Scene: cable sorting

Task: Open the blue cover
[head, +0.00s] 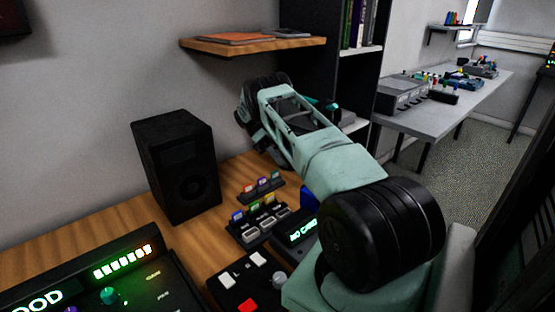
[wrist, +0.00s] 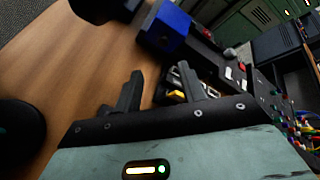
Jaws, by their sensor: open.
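A blue part (head: 309,198), which looks like the blue cover, shows in the head view beside a black device with a lit green display (head: 301,230); my arm partly hides it. A blue block (wrist: 167,29) on a black device shows in the wrist view, beyond my fingertips; I take it as the same part. I cannot tell whether it is open or shut. My gripper (wrist: 160,72) is open, with nothing between its fingers, and apart from the blue block. In the head view my arm hides the fingers.
A black holder with small coloured tabs (head: 257,222) and a second row of tabs (head: 262,188) stand on the wooden desk (head: 95,224). A black speaker (head: 177,165) stands at left. A button box (head: 247,283) and lit console (head: 95,280) are in front. A shelf (head: 252,47) hangs above.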

